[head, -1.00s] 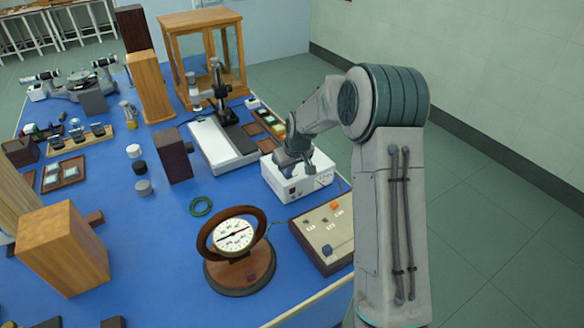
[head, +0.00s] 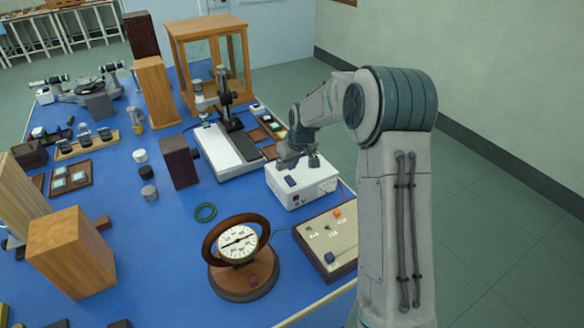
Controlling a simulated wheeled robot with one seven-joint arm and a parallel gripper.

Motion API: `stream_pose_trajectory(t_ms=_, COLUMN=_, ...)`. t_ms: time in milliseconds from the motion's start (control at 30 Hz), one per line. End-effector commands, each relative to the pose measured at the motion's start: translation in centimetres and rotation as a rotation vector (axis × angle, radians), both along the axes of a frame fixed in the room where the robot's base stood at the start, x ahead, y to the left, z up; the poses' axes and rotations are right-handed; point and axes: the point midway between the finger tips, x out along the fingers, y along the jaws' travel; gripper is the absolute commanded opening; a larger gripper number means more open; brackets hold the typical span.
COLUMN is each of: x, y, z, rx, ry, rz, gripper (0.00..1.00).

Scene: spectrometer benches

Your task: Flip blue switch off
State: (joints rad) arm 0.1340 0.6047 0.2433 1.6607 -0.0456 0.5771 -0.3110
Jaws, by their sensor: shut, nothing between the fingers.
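A white box (head: 293,193) with a small red light and dark marks on its front stands on the blue bench top, right of centre. A small dark blue piece (head: 290,181) shows on its top; I cannot tell for certain whether it is a switch, or its position. Beside the box, a wood-framed panel (head: 314,236) carries a dark blue knob-like block (head: 328,257) at its near corner and an orange one (head: 337,212) at its far side. My gripper (head: 299,163) is shut and empty, pointing down over the white box's top. Whether it touches is unclear.
A round dial instrument (head: 238,243) on a wooden base stands left of the panel. A white-topped stand instrument (head: 229,150) and a glass-sided wooden case (head: 207,50) stand behind the box.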

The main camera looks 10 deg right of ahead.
Motion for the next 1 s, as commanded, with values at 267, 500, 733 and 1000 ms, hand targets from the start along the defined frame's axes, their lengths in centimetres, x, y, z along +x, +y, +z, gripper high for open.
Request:
stream_pose_trajectory(t_ms=267, x=-2.4, y=-1.1, z=4.5, rx=-0.001, ry=-0.005, rz=-0.002, gripper=0.00)
stream_pose_trajectory(t_ms=500, x=-4.0, y=-1.7, z=7.5, rx=0.000, ry=-0.002, rz=0.000, gripper=0.00)
stream_pose_trajectory(t_ms=733, x=-4.5, y=-1.9, z=8.5, rx=0.000, ry=0.000, rz=0.000, gripper=0.00)
stream_pose_trajectory(t_ms=1000, x=-4.5, y=-1.9, z=8.5, rx=0.000, ry=0.000, rz=0.000, gripper=0.00)
